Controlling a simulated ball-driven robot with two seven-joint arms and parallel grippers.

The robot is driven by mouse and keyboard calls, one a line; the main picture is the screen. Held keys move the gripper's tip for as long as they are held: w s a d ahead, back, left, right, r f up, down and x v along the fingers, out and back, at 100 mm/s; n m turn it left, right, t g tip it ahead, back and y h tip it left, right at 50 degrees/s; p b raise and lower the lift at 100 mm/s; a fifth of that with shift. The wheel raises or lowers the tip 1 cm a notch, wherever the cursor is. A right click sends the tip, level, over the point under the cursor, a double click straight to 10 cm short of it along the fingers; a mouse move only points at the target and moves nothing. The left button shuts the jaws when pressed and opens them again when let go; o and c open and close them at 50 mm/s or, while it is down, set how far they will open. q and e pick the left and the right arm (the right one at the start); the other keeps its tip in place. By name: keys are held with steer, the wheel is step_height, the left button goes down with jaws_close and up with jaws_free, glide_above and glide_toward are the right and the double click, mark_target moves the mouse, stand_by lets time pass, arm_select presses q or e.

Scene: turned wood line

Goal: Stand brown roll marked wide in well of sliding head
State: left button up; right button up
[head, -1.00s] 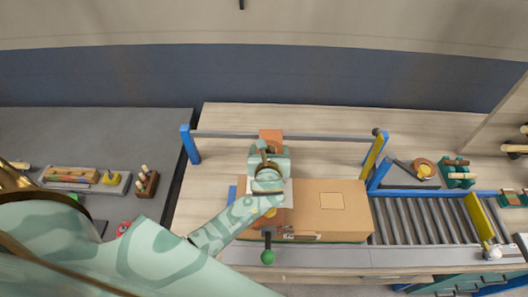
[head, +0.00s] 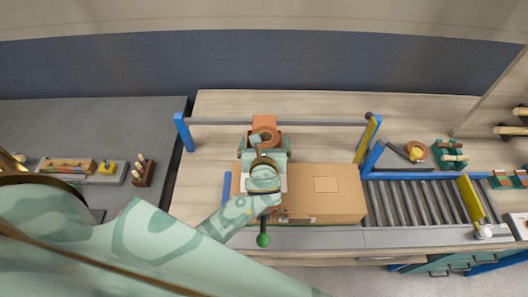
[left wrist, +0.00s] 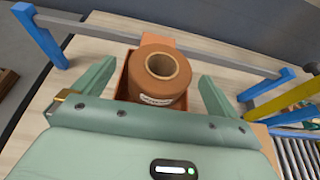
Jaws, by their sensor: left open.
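The brown roll (left wrist: 160,75) stands upright in the orange-red square well of the sliding head (left wrist: 125,75), its pale hollow core facing up. A white label shows on its near side; the print is too small to read. The roll (head: 265,134) and the sliding head (head: 264,121) also show in the head view, just beyond my left gripper (head: 266,152). In the left wrist view my left gripper (left wrist: 156,88) is open, one finger on each side of the well, with gaps between them and the roll. My right gripper is not in view.
A grey rail (head: 320,122) runs behind the roll between blue and yellow posts. A cardboard box (head: 340,205) lies under and right of my left arm, before a roller conveyor (head: 410,203). A green knob (head: 263,240) is at the front. Bare wood lies at the back.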

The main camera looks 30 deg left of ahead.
arm_select(q)
steer(key=v, duration=0.7)
steer(key=shift+s+d, duration=0.15)
steer(key=shift+s, duration=0.1)
stand_by(0.4)
